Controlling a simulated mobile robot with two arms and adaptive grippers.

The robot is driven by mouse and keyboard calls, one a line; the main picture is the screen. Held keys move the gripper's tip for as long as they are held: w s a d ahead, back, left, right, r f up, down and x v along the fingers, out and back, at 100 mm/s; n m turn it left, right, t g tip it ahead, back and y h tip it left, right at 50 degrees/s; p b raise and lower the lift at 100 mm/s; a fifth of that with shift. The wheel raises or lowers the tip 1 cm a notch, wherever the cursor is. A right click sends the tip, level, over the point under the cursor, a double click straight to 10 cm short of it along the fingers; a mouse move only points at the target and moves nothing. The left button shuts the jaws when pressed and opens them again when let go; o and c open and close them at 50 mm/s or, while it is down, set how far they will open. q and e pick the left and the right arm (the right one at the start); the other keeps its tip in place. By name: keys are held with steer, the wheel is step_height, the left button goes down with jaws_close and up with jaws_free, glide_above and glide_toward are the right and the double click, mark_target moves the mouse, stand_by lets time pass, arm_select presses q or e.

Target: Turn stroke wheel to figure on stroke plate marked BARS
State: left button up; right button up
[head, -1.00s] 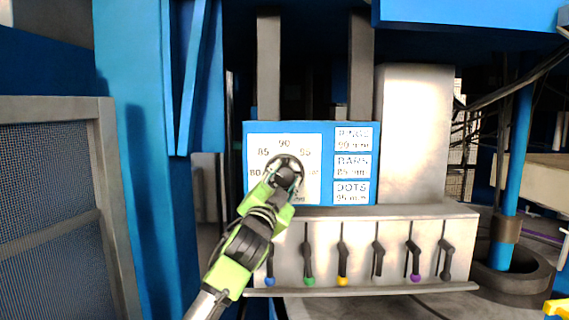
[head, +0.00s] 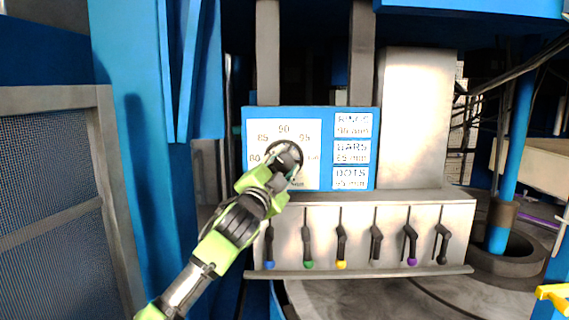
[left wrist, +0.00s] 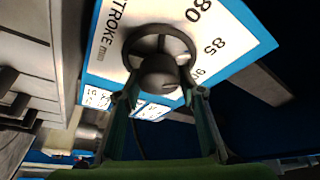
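The stroke wheel is a dark ring with a round hub on a white dial (head: 257,127). In the head view my left gripper (head: 287,157) covers most of it. The wheel (left wrist: 160,32) shows better in the left wrist view, with 80, 85 and 90 around it.
Plates for RINGS (head: 353,124) and DOTS (head: 351,178) are above and below BARS. A pale ledge box (head: 390,215) with several levers with coloured ends stands below the dial. A mesh panel (head: 50,200) stands at the left.

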arm_select(q)
steer(key=shift+o, duration=1.3)
steer(key=shift+w+a, duration=0.1)
steer(key=shift+w+f, duration=0.1)
steer(key=shift+w, duration=0.05)
steer(key=shift+s+a+f, duration=0.1)
steer(key=shift+s, duration=0.55)
steer(key=v, duration=1)
steer(key=shift+s+a+f, duration=0.2)
steer(key=shift+s+a, duration=0.05)
steer(key=shift+a, duration=0.05)
